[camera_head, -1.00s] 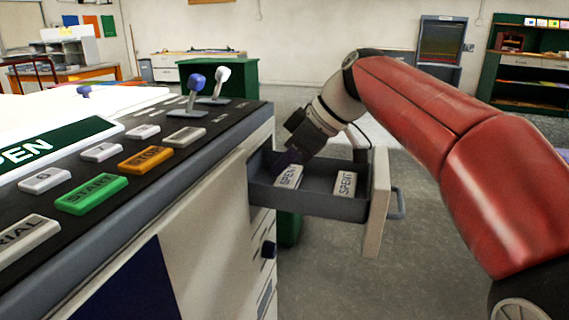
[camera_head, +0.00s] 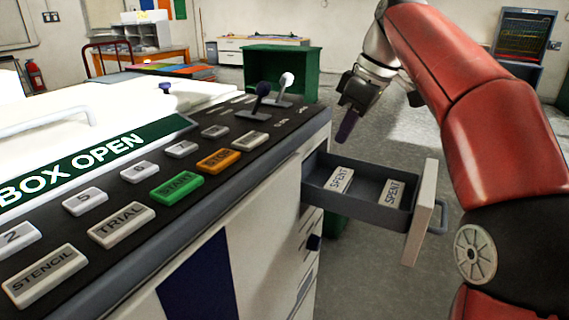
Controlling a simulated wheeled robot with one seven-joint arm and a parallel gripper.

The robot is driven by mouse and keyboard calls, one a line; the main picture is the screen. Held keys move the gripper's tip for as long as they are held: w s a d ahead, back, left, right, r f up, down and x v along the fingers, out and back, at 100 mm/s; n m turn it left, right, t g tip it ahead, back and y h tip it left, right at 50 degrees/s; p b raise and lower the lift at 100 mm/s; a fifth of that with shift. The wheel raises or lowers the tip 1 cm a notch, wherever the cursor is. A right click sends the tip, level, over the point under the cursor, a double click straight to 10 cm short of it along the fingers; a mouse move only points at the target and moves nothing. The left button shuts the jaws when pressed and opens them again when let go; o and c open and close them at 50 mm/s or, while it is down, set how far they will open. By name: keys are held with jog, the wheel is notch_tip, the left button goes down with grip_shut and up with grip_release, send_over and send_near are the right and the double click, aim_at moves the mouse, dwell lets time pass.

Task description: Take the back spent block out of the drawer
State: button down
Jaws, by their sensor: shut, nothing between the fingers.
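The drawer (camera_head: 352,202) is a dark grey tray, pulled out of the machine's side, with a pale front panel (camera_head: 422,215) and a handle. Two white blocks marked SPENT lie in it. The back spent block (camera_head: 340,180) is on the left, deeper in and nearer the machine. The other spent block (camera_head: 392,192) lies to its right, near the front panel. My gripper (camera_head: 347,127) points down above the drawer's far left part, apart from both blocks. Its dark fingers are shut and empty.
The machine's control panel (camera_head: 130,190) with buttons and two levers (camera_head: 262,92) (camera_head: 286,82) stands left of the drawer. A green cabinet (camera_head: 280,68) is behind.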

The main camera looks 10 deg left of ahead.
aim_at(336, 179)
jog(key=b+x, duration=0.2)
jog(key=x, duration=0.7)
jog(key=shift+f+b, duration=0.3)
jog(key=shift+f, duration=0.15)
jog(key=shift+d, duration=0.15)
jog(key=d, duration=0.1)
jog(key=s+d, duration=0.1)
jog(key=shift+d, duration=0.3)
jog(key=shift+a, duration=0.1)
jog(key=shift+r, duration=0.15)
